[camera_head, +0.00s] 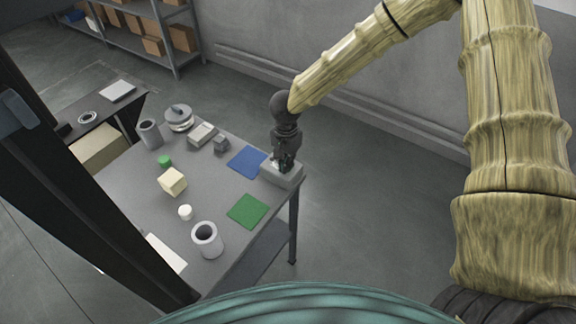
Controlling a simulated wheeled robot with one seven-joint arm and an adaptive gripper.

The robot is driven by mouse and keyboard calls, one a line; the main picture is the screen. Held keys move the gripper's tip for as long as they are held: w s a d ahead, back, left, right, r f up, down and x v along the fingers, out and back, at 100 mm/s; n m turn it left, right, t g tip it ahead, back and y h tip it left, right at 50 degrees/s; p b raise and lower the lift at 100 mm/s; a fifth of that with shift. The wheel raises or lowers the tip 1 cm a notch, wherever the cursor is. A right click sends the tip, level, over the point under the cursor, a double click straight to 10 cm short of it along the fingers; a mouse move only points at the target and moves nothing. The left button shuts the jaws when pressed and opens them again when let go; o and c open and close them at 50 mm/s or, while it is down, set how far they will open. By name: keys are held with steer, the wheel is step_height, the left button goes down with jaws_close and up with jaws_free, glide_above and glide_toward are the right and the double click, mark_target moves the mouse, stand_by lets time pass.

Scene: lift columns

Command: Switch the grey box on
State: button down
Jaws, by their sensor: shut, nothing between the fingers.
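The grey box (286,178) sits at the right corner of the grey table, beside the blue mat. My gripper (284,166) points down at the top of this box and is shut with nothing held. Its fingertips are at or just above the box's top face; I cannot tell if they touch. The gripper covers part of the top, and a switch cannot be made out clearly.
The table (215,180) also bears a blue mat (246,161), a green mat (248,211), a cream cube (172,181), a grey cup (207,240), a white cylinder (185,212) and a green cylinder (165,161). A shelf (150,40) with boxes stands behind.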

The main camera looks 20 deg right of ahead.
steer(key=shift+r+p, duration=3.45)
steer(key=shift+p, duration=0.5)
steer(key=shift+f, duration=0.1)
steer(key=s+d+f+n+t+h, duration=0.1)
steer(key=s+d+f+n, duration=0.15)
steer(key=s+f, duration=0.5)
steer(key=s+d+f+n+t+h, duration=0.1)
steer(key=s+f+n+h, duration=0.15)
steer(key=s+f, duration=0.5)
steer(key=s+f+n+g+y, duration=0.15)
steer(key=s+n+y, duration=0.3)
steer(key=s, duration=1.65)
step_height(320, 180, down, 11)
steer(key=h+b, duration=0.1)
steer(key=b, duration=1)
steer(key=shift+s+a+r, duration=0.15)
